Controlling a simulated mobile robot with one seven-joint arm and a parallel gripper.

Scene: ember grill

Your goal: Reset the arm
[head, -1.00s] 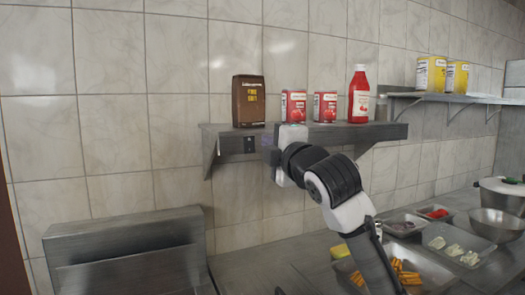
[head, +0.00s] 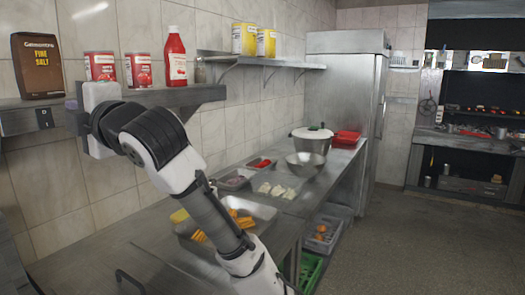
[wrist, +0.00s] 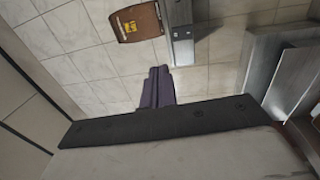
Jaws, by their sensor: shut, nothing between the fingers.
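My gripper (wrist: 158,86) shows in the wrist view as two dark purple fingers pressed together, with nothing between them. It points toward the tiled wall. In the head view my arm reaches up from the bottom, and its white and black wrist is in front of the wall shelf (head: 208,94). The fingers are mostly hidden there by the wrist.
Below, a steel counter holds food trays (head: 262,211), a bowl (head: 305,165) and a pot (head: 312,141). A fridge (head: 340,110) stands behind. Open floor (head: 430,240) lies at right.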

